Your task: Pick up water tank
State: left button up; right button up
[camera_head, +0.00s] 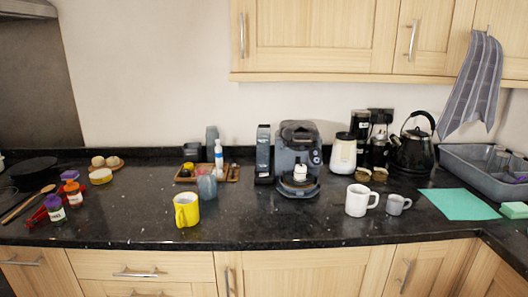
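A tall, narrow dark grey container (264,152), which looks like the water tank, stands upright on the black counter just left of the coffee machine (299,150). A small gap seems to separate the two. A white item (300,173) sits on the machine's drip area. A translucent bluish container (207,186) stands farther left, in front of a wooden tray. Neither of my grippers is in view.
On the black granite counter (290,225), a yellow mug (187,209) stands front left, and a white mug (361,200) and grey cup (397,204) front right. A kettle (413,147) and sink (482,170) are farther right. Wall cabinets (320,35) hang above. The counter before the machine is clear.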

aim_at(263, 131)
jog(key=i+j+u, duration=0.2)
jog(key=i+u, duration=0.5)
jog(key=i, duration=0.15)
